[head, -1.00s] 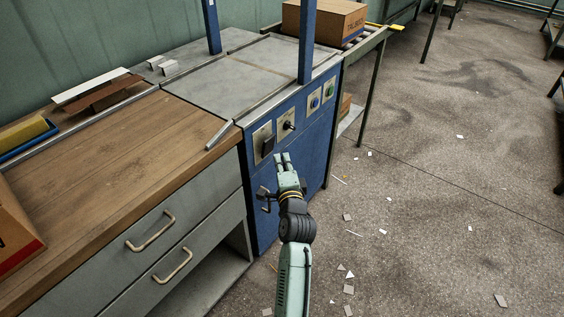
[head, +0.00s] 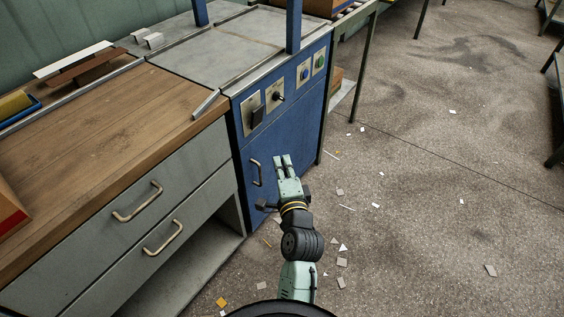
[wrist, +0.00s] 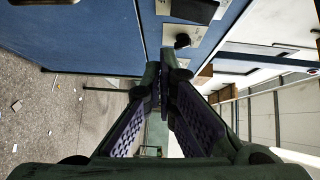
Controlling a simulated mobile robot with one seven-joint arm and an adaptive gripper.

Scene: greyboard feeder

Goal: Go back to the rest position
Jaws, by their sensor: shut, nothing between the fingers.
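My gripper (head: 284,162) is pale green and hangs over the floor in front of the blue machine cabinet (head: 285,135). Its fingers point away from me, toward the cabinet, and nothing shows between them. In the wrist view my gripper (wrist: 160,75) has its two dark padded fingers meeting at the tips. The blue cabinet front (wrist: 95,30) fills the upper left of that view, with part of the control panel (wrist: 195,15) at the top. I cannot tell the exact gap between the fingers and the cabinet.
A wooden worktop (head: 90,150) with grey drawers (head: 140,210) stands at the left. The cabinet has a door handle (head: 257,172), a black switch (head: 257,116) and a knob (head: 278,97). The floor (head: 430,190) to the right is open, with scattered scraps.

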